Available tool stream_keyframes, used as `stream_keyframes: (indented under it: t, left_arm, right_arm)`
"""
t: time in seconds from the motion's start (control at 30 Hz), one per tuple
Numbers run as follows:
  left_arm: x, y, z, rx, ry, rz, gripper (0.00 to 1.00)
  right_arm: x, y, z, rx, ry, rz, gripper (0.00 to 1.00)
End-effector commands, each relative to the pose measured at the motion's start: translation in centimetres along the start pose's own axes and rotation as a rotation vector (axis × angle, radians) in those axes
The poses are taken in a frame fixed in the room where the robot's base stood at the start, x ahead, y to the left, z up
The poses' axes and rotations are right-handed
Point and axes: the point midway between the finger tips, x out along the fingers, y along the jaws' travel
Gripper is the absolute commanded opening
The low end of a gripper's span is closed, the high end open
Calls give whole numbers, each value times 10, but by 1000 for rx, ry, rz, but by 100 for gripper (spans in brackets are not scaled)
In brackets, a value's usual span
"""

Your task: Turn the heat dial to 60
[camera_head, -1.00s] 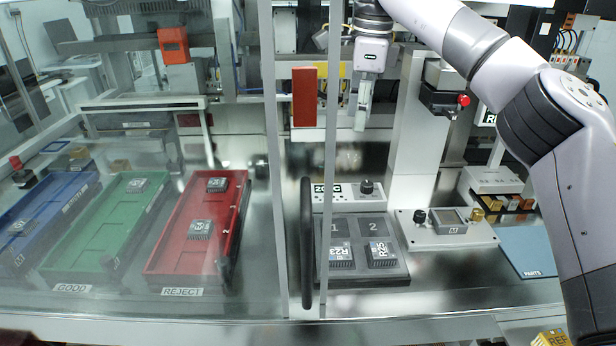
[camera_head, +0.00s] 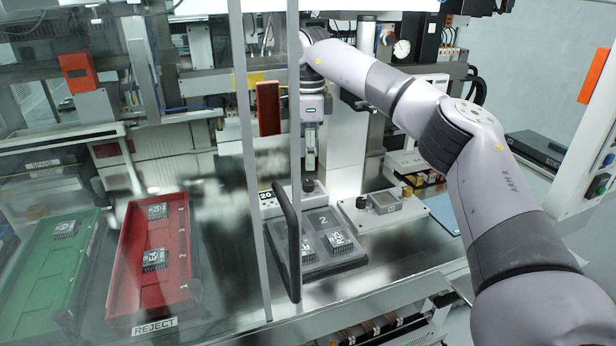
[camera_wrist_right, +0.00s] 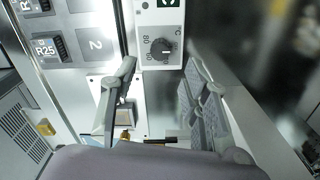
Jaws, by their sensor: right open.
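My right gripper (camera_head: 310,168) points down just above the dial. In the right wrist view the open, empty fingers (camera_wrist_right: 163,78) stand on either side of the dial's line, apart from it. A display (camera_head: 267,196) beside the dial starts with 20 and is partly hidden. My left gripper is not in view.
A dark door handle (camera_head: 287,245) and frame post stand left of my right arm. A chip marked R25 (camera_wrist_right: 46,49) sits on the plate. Red (camera_head: 118,285) and green trays lie left, behind glass.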

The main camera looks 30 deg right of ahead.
Motion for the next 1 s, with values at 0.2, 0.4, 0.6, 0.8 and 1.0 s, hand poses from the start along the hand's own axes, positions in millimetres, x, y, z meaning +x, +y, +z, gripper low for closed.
stream_keyframes:
  t: [0.2, 0.4, 0.6, 0.8, 1.0]
  left_arm:
    - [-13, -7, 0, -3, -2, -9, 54]
    - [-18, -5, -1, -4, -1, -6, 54]
    - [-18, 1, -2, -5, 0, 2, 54]
    - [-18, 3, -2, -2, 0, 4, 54]
    - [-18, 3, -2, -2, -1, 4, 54]
  right_arm:
    - [41, 1, -1, 0, 1, 3, 42]
    - [62, 0, 0, 0, 0, 0, 42]
    - [68, 0, 0, 1, -1, -1, 42]
    - [68, 0, 0, 1, -1, -1, 40]
    - [68, 0, 0, 1, -1, -1, 26]
